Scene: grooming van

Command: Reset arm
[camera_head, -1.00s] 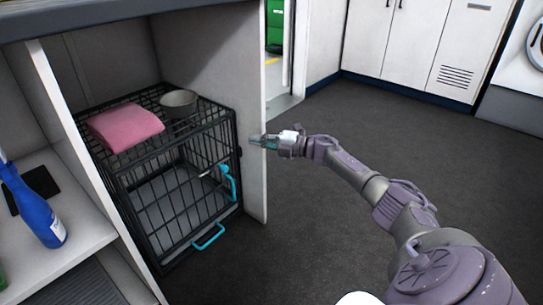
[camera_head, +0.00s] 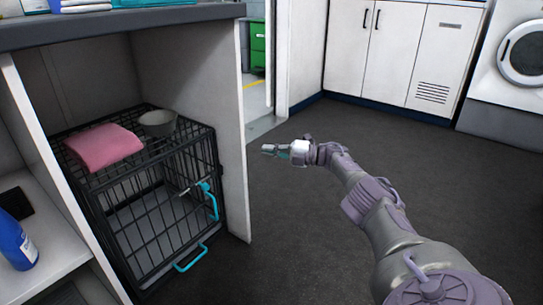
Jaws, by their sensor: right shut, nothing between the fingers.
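My right arm comes in from the lower right and reaches toward the upper left. Its gripper (camera_head: 268,150) is shut and empty, held in the air over the dark floor, just right of the end panel of the cabinet. It touches nothing that I can see. My left gripper is not in view.
A black wire crate (camera_head: 150,230) with blue latches stands in the cabinet bay, its door side facing the floor. A pink folded towel (camera_head: 103,147) and a grey bowl (camera_head: 158,123) lie on top. A blue bottle (camera_head: 15,243) stands at left. The dark floor (camera_head: 300,240) is clear.

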